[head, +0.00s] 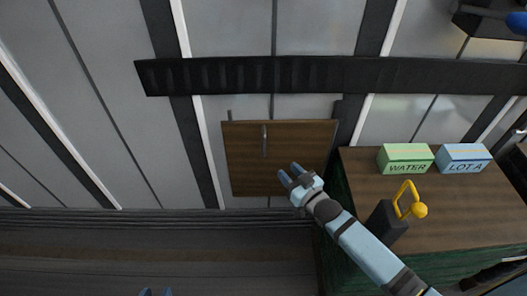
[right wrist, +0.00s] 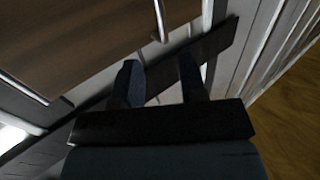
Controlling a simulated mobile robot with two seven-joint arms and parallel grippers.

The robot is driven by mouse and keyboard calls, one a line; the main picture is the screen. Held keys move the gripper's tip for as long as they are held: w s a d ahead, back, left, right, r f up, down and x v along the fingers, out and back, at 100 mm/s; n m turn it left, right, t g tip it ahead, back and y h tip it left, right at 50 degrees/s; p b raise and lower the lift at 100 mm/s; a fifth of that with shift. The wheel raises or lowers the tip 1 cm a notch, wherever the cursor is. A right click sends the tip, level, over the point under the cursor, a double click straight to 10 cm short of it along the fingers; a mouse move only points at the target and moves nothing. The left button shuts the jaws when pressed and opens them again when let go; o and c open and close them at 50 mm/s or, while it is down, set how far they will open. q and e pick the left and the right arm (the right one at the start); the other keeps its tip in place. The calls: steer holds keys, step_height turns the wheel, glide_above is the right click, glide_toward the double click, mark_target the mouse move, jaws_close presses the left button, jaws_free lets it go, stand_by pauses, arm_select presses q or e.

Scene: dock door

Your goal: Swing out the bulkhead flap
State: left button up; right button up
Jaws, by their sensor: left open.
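The bulkhead flap (head: 240,165) is a brown wooden panel against the grey wall in the head view, with a thin upright metal handle (head: 264,140) near its upper middle. It looks shut or nearly so; I cannot tell exactly. My right gripper (head: 292,174) is in front of the flap's lower right part, right of and below the handle. In the right wrist view its two dark fingers (right wrist: 160,80) are apart with nothing held between them. A metal rod (right wrist: 159,20) shows beyond the fingertips, beside a brown panel (right wrist: 80,35). Only the fingertips of my left gripper (head: 156,292) show, at the bottom edge.
A wooden-topped counter (head: 455,215) stands right of the flap. On it are a green WATER box (head: 405,158), a blue LOT 4 box (head: 463,158) and a dark thing with a yellow handle (head: 404,200). A dark beam (head: 300,75) crosses above the flap. The area left of it is clear.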

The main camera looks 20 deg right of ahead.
mark_target(265, 148)
steer(key=x, duration=1.3)
steer(key=shift+b, duration=0.35)
jaws_close()
